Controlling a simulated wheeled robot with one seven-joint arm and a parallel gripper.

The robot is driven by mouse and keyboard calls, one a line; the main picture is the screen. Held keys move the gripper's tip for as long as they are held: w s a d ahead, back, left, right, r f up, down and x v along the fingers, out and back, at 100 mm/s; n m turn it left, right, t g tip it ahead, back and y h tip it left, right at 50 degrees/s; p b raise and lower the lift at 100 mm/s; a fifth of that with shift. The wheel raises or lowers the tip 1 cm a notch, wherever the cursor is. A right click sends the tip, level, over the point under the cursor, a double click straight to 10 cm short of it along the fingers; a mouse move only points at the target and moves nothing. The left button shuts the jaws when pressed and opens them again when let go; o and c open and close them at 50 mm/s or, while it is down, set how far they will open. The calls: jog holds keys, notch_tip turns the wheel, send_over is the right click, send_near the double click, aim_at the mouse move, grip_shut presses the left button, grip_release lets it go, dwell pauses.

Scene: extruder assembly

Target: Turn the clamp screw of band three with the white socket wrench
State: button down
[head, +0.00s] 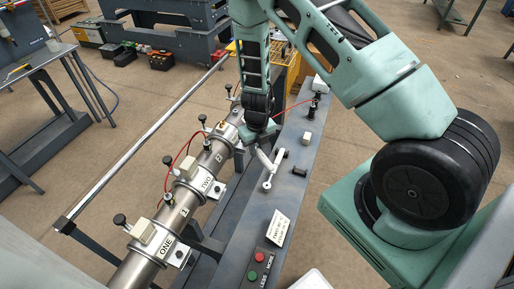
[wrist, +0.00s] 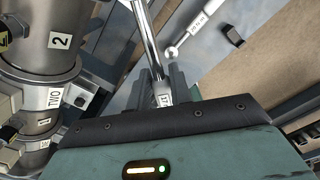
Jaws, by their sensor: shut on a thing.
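My gripper (wrist: 163,88) is shut on a wrench with a bright metal shaft (wrist: 145,30) and a pale, labelled part between the fingers; I take it for the white socket wrench. The shaft runs up out of the wrist view. In the head view my gripper (head: 262,138) is over the gap between the barrel and the grey bench. Band three (head: 222,133) sits around the barrel just left of my gripper, beyond band two (head: 205,182). The clamp screw of band three is not clearly visible, and I cannot tell whether the wrench touches it.
A second white-handled tool (wrist: 200,20) lies on the bench. Band one (head: 158,242) is at the near end of the barrel. Black knobs and red cables stand up along it. The bench carries a sign (head: 278,228) and a button panel (head: 259,266). A long rail runs left of the barrel.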

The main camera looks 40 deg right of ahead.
jog(key=shift+f+b, duration=0.7)
jog(key=shift+f, duration=0.4)
jog(key=shift+r, duration=0.1)
jog(key=d+n, duration=0.1)
jog(key=n, duration=0.1)
jog(key=d+n, duration=0.2)
jog(key=shift+w+d+b, duration=0.15)
jog(key=shift+w+b, duration=0.05)
jog(key=shift+b, duration=0.1)
dwell(0.3)
jog(key=shift+r+p, duration=0.65)
jog(key=shift+p, duration=0.45)
dwell(1.1)
jog(key=shift+r+p, duration=0.4)
jog(key=shift+r, duration=0.15)
